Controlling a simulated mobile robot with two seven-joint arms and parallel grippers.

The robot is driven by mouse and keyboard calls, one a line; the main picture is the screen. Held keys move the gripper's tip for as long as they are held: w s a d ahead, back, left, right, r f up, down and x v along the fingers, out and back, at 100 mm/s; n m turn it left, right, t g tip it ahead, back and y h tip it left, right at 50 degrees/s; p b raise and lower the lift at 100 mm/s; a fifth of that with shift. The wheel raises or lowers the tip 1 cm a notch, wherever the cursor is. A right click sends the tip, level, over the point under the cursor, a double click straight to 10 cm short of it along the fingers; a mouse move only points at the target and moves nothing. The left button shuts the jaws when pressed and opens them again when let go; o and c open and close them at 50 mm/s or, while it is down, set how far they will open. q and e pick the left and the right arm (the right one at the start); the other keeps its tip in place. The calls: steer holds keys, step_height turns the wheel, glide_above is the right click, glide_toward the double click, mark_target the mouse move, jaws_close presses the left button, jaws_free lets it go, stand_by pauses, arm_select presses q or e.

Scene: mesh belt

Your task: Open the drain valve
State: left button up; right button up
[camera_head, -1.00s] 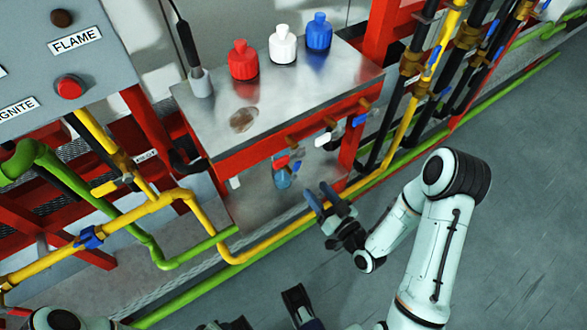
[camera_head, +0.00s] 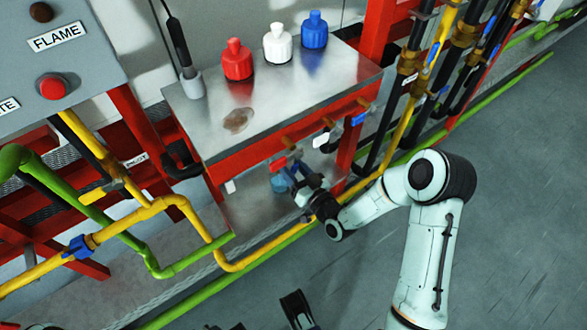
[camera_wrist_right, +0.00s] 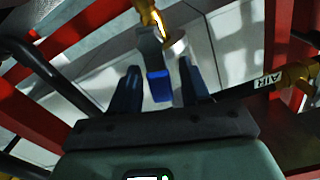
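Several small brass valves stick out below the front edge of a metal-topped table. One has a red handle (camera_head: 279,164), one a pale handle (camera_head: 321,140) and one a blue handle (camera_head: 359,119). My right gripper (camera_head: 297,182) is just in front of and below the red-handled one. In the right wrist view, a brass valve (camera_wrist_right: 148,17) with a grey lever and blue tip (camera_wrist_right: 159,86) shows between the parted fingers of my right gripper (camera_wrist_right: 160,80); contact cannot be told. Dark fingers of my left gripper (camera_head: 267,315) stand apart at the bottom edge, empty. No drain label is readable.
Red, white and blue bottles stand on the table (camera_head: 290,92). Yellow and green pipes (camera_head: 230,262) run low in front of it. A control panel (camera_head: 65,55) is at the upper left. Dark vertical pipes (camera_head: 410,80) stand right. The floor at right is clear.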

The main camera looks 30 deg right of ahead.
jaws_close()
steer(key=n+b, duration=0.1)
steer(key=a+n, duration=0.1)
steer(key=shift+n+b, duration=0.3)
steer(key=shift+b, duration=0.05)
steer(key=shift+a+n, duration=0.1)
steer(key=shift+n, duration=0.3)
arm_select(q)
steer(key=shift+w+a+f+t+y, duration=0.15)
steer(key=shift+w+a+f, duration=0.2)
steer(key=shift+w+f, duration=0.2)
steer(key=shift+w+a+f+t+y, duration=0.15)
steer(key=shift+w+a+f, duration=0.2)
steer(key=shift+w+f, duration=0.15)
arm_select(e)
steer(key=shift+o, duration=0.9)
jaws_free()
arm_select(q)
steer(key=shift+s, duration=0.1)
